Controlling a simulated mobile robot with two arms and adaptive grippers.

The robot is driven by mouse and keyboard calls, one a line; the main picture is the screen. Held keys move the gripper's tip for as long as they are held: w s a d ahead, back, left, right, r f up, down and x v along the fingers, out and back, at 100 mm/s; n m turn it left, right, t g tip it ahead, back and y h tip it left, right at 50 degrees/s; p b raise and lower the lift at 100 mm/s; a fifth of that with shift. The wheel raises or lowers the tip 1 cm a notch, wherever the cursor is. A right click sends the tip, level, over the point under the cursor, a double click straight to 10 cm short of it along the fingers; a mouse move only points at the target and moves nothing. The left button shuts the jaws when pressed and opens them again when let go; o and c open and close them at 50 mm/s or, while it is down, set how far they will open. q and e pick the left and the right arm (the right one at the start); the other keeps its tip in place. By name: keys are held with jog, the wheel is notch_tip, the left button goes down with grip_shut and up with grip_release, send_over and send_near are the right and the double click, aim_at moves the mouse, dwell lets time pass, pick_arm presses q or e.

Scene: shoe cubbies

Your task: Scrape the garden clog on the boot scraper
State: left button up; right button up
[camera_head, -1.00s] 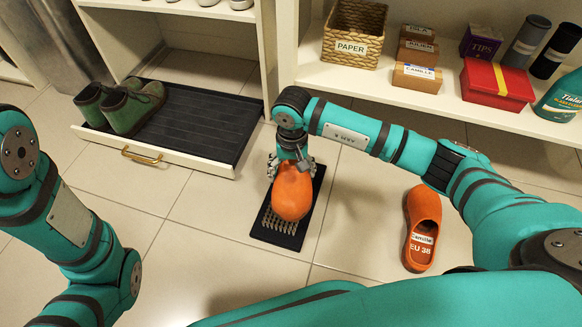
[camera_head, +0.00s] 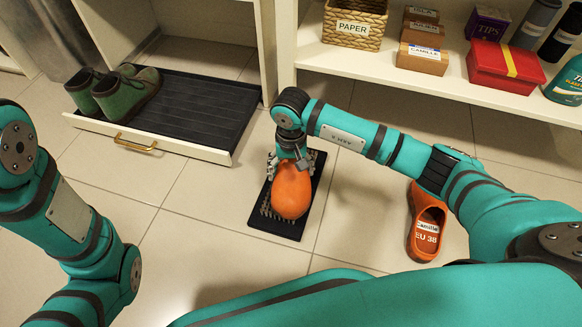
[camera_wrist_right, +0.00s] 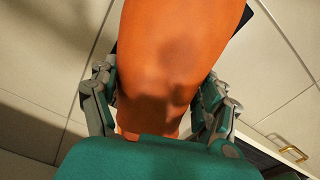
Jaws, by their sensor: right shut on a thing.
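My right gripper (camera_head: 291,158) is shut on an orange garden clog (camera_head: 291,191) and holds it over the boot scraper (camera_head: 286,228), a black mat with grey bristles on the floor. In the right wrist view the clog (camera_wrist_right: 180,50) fills the space between the fingers (camera_wrist_right: 160,100); its underside is hidden, so I cannot tell exactly how it meets the bristles. A second orange clog (camera_head: 416,243), labelled Camille EU 38, lies on the floor to the right. My left arm is at the left edge, and its gripper is out of view.
A pulled-out drawer with a black tray (camera_head: 200,112) holds green shoes (camera_head: 127,92) at the upper left. A shelf (camera_head: 400,82) at the upper right carries a basket (camera_head: 354,22), small boxes, a red box (camera_head: 503,68) and bottles.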

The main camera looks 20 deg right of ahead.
jog(key=shift+f+b, duration=0.45)
jog(key=shift+f, duration=0.1)
dwell(0.4)
